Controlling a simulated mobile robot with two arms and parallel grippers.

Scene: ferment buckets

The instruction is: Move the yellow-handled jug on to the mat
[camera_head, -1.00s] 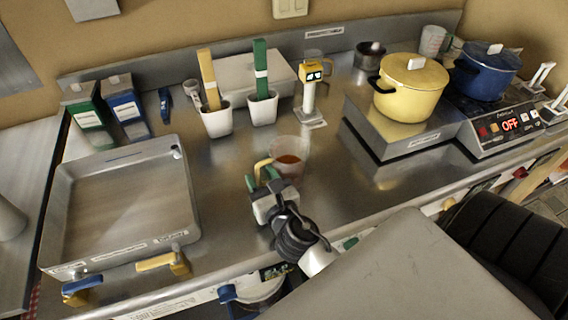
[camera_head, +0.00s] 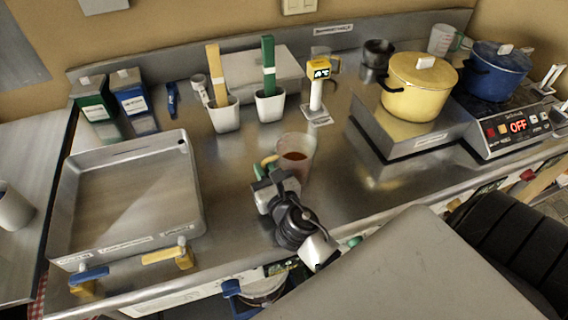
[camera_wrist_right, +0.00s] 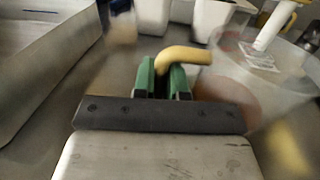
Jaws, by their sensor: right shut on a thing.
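The yellow-handled jug (camera_head: 297,153) is clear, with reddish-brown liquid low inside. It looks upright at the middle of the steel counter; I cannot tell whether its base touches the counter. My right gripper (camera_head: 263,169) is at the jug's left side, shut on the yellow handle. In the right wrist view, the green fingers (camera_wrist_right: 165,78) pinch the yellow handle (camera_wrist_right: 185,54), and the blurred clear jug body (camera_wrist_right: 265,85) is to their right. I cannot pick out a mat. My left gripper is out of view.
A large steel tray (camera_head: 198,205) is on the left. White holders (camera_head: 224,117) with tall tags and a yellow-topped thermometer stand (camera_head: 317,92) are behind the jug. A yellow pot (camera_head: 415,92) on a steel block and a blue pot (camera_head: 493,72) are right. Counter right of the jug is clear.

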